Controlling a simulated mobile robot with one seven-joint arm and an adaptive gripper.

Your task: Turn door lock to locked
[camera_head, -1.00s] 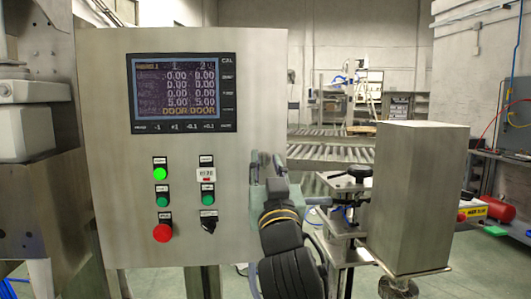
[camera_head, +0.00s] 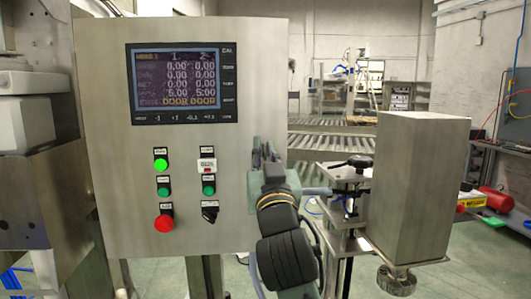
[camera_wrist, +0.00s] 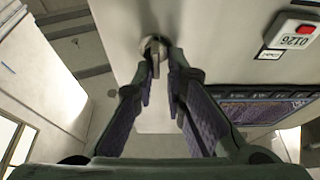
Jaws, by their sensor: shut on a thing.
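In the head view my gripper (camera_head: 264,150) is at the cabinet's right edge, and the lock is hidden there. I cannot tell from the tab's angle whether it is locked.
The cabinet front carries a display screen (camera_head: 181,83), several lit buttons and a black selector switch (camera_head: 209,212). A tall metal box (camera_head: 420,190) and a small stand (camera_head: 345,190) are to the right of my arm. A roller conveyor (camera_head: 350,145) lies behind.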

